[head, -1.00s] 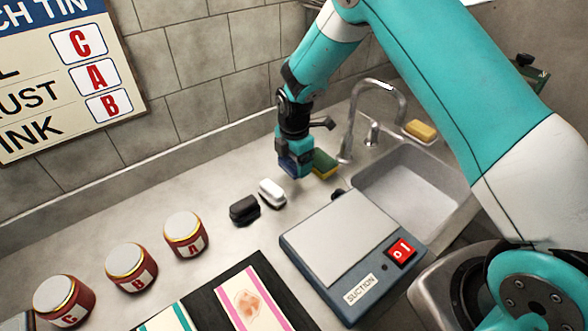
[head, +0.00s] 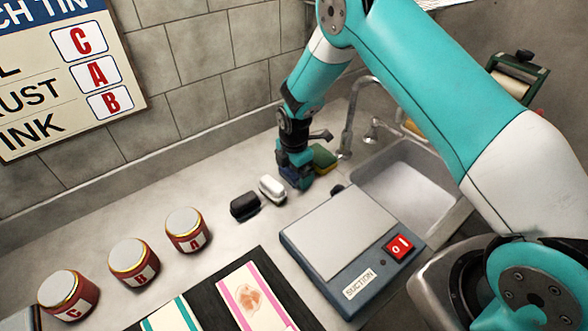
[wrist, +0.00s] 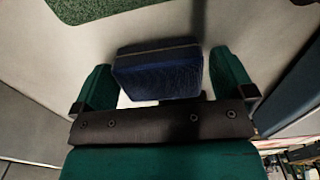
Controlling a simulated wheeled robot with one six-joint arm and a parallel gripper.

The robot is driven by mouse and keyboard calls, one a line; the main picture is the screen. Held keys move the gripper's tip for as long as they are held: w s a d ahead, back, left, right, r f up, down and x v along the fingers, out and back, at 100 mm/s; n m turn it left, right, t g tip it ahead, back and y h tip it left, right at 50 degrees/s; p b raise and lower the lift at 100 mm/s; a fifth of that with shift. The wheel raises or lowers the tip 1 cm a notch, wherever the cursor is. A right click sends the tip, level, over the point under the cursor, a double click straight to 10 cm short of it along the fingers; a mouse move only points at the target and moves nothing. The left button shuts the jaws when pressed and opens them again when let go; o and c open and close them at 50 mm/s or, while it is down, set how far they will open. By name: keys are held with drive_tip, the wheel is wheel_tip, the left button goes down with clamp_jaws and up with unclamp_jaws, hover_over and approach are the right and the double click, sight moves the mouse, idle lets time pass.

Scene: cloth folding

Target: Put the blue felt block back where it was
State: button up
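The blue felt block (wrist: 158,72) lies between the two fingers of my gripper (wrist: 164,85) in the wrist view, with a narrow pale gap beside the right finger. The fingers stand wide apart, near the ends of the dark palm bar, so the gripper looks open around the block. In the head view my gripper (head: 296,178) is low over the counter at the back, and the blue block is mostly hidden by it. The block's contact with the counter is hard to tell.
A green-and-yellow sponge (head: 324,158) stands close to the right of my gripper, a white eraser-like block (head: 272,188) and a black one (head: 245,206) to its left. The suction box (head: 340,240), sink (head: 408,188) and faucet (head: 352,120) are nearby. Jars stand front left.

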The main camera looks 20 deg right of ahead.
wheel_tip(320, 180, up, 12)
drive_tip(key=r+b, duration=0.1)
drive_tip(key=b, duration=0.2)
drive_tip(key=s+a+r+m+y, duration=0.1)
drive_tip(key=s+a+r+m, duration=0.1)
drive_tip(key=s+r+m, duration=0.4)
drive_tip(key=s+a+r+m+y, duration=0.1)
drive_tip(key=s+r+m, duration=0.3)
drive_tip(key=s, duration=0.8)
drive_tip(key=s+a+r+m+y, duration=0.1)
drive_tip(key=s+r+m, duration=0.3)
drive_tip(key=s, duration=0.9)
wheel_tip(320, 180, up, 3)
drive_tip(key=shift+a+f+m+y, duration=0.1)
drive_tip(key=shift+a+m+y, duration=0.25)
drive_tip(key=shift+y, duration=0.25)
